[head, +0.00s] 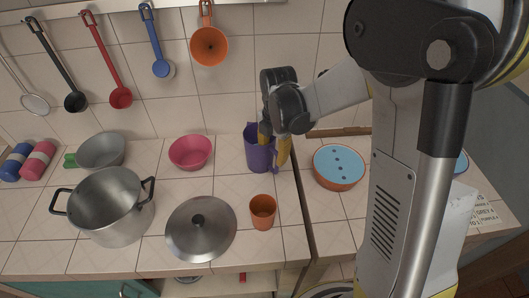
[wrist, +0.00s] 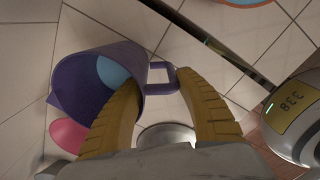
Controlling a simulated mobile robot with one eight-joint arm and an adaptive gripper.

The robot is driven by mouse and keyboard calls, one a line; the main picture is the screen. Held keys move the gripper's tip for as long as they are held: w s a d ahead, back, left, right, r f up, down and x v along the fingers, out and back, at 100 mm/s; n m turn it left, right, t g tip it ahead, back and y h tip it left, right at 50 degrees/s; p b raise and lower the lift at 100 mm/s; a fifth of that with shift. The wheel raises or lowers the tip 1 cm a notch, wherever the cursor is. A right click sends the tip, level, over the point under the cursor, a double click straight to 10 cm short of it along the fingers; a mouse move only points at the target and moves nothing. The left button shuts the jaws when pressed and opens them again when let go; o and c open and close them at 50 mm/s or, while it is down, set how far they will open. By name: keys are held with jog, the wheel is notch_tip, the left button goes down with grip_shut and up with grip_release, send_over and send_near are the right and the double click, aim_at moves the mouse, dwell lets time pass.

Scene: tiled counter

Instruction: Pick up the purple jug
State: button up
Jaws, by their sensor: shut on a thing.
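The purple jug (head: 258,155) is upright or nearly so near the back of the tiled counter; I cannot tell whether its base touches the tiles. My gripper (head: 275,147) comes from the right and is shut on the jug at its handle side. In the wrist view the jug (wrist: 68,85) shows its open mouth, with something light blue inside. One yellow finger of my gripper (wrist: 165,105) is at the jug's mouth, the other is beyond the handle (wrist: 160,76). The exact contact is partly hidden.
A pink bowl (head: 190,152) stands left of the jug. An orange cup (head: 263,211) and metal lid (head: 201,228) are in front. A steel pot (head: 114,204) is further left. A blue-topped round container (head: 339,167) is right. Utensils hang on the wall, including an orange ladle (head: 208,46).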

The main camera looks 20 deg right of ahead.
jog(key=shift+r, duration=0.5)
jog(key=r+p, duration=0.1)
jog(key=r, duration=0.1)
jog(key=s+r+p, duration=0.1)
jog(key=r, duration=0.1)
jog(key=shift+d, duration=0.15)
jog(key=s+d+r+p, duration=0.2)
jog(key=s+d+r, duration=0.2)
jog(key=s, duration=0.5)
notch_tip(320, 180, up, 2)
jog(key=shift+s, duration=0.4)
jog(key=shift+d, duration=0.1)
jog(key=o, duration=0.8)
jog(key=c, duration=0.8)
